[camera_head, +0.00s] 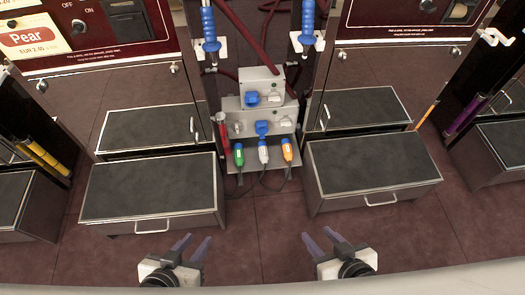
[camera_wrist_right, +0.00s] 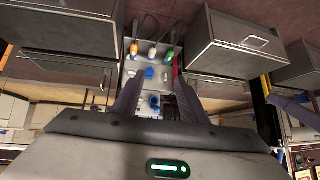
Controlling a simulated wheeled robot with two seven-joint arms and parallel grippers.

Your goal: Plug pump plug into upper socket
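Three plugs hang in a row at the front of a grey socket unit in the head view: green (camera_head: 239,156), white (camera_head: 263,153) and orange (camera_head: 287,150). Which one is the pump plug I cannot tell. The upper socket box (camera_head: 260,82) has a blue socket cover (camera_head: 253,98). The lower socket box (camera_head: 245,112) has a blue cover (camera_head: 262,128). My left gripper (camera_head: 196,240) and right gripper (camera_head: 319,236) are open and empty, well short of the plugs. In the right wrist view, the orange (camera_wrist_right: 134,48), white (camera_wrist_right: 153,51) and green (camera_wrist_right: 171,53) plugs lie beyond my open fingers.
Dark-topped steps stand left (camera_head: 150,188) and right (camera_head: 375,165) of the socket unit, leaving a gap between them. Blue-handled nozzles (camera_head: 209,28) (camera_head: 307,25) hang above. A red cylinder (camera_head: 222,128) stands beside the sockets. Dark cables loop below the plugs. The floor (camera_head: 255,225) ahead is clear.

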